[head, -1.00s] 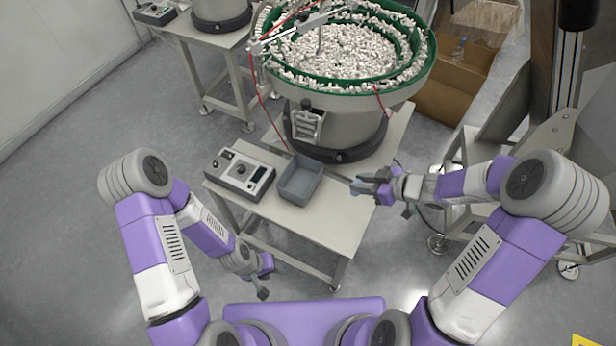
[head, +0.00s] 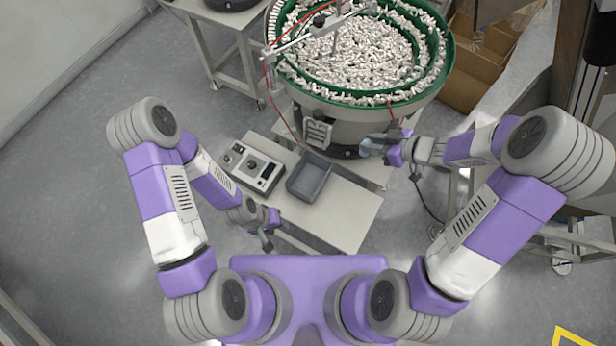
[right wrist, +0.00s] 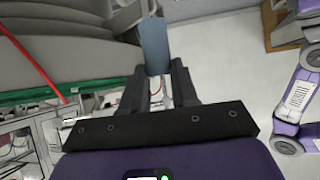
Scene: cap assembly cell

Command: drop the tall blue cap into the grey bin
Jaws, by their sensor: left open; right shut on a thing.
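The tall blue cap (right wrist: 155,45) is held upright between the two dark fingers of my right gripper (right wrist: 158,80) in the right wrist view. In the head view the right gripper (head: 376,144) and the blue-grey cap (head: 367,147) are up and to the right of the grey bin (head: 309,181), apart from it. The right gripper is shut on the cap. The grey bin stands on the table, and its visible inside looks empty. My left gripper (head: 267,240) is open and empty, low and left of the bin by the table's front edge.
A control box (head: 253,167) with knobs sits on the table (head: 345,212) just left of the bin. A large green-rimmed bowl feeder (head: 362,95) full of white parts stands behind. The tabletop right of the bin is clear. Cardboard boxes (head: 475,65) stand at the back right.

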